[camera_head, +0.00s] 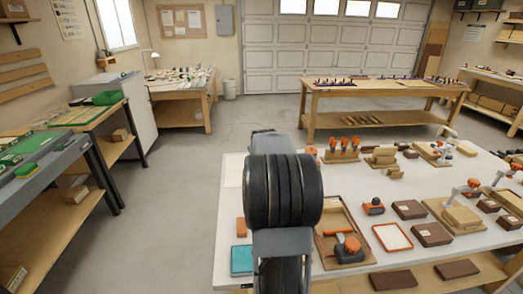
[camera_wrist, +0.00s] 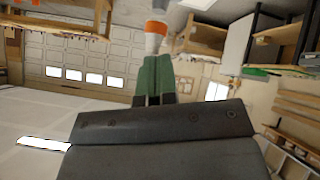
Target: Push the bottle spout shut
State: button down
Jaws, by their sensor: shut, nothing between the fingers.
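In the wrist view, my gripper (camera_wrist: 154,62) shows as two dark green fingers side by side, shut with nothing between them. Just past the fingertips is an orange and white tapered piece (camera_wrist: 155,28), which looks like the bottle spout. In the head view my own dark arm hides the gripper, and I cannot make out the bottle for certain.
A white-topped bench (camera_head: 390,240) spreads before me. On it are a wooden tray (camera_head: 330,215) with orange and dark tools, a teal box (camera_head: 242,260), a red-rimmed tray (camera_head: 392,237), dark blocks (camera_head: 432,234) and clamps. Open floor (camera_head: 180,220) lies to the left.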

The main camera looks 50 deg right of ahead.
jog(key=shift+f, duration=0.1)
notch_tip(320, 180, down, 2)
jog(key=shift+f+b, duration=0.15)
jog(key=shift+b, duration=1.05)
jog(key=shift+s, duration=0.1)
jog(key=s+a+r, duration=0.2)
jog(key=a+r, duration=0.1)
jog(key=r, duration=0.2)
jog(key=s+a+r, duration=0.2)
jog(key=a+r, duration=0.1)
jog(key=r, duration=0.3)
jog(key=shift+s+p, duration=0.25)
jog(key=shift+p, duration=0.15)
jog(key=shift+a+f, duration=0.1)
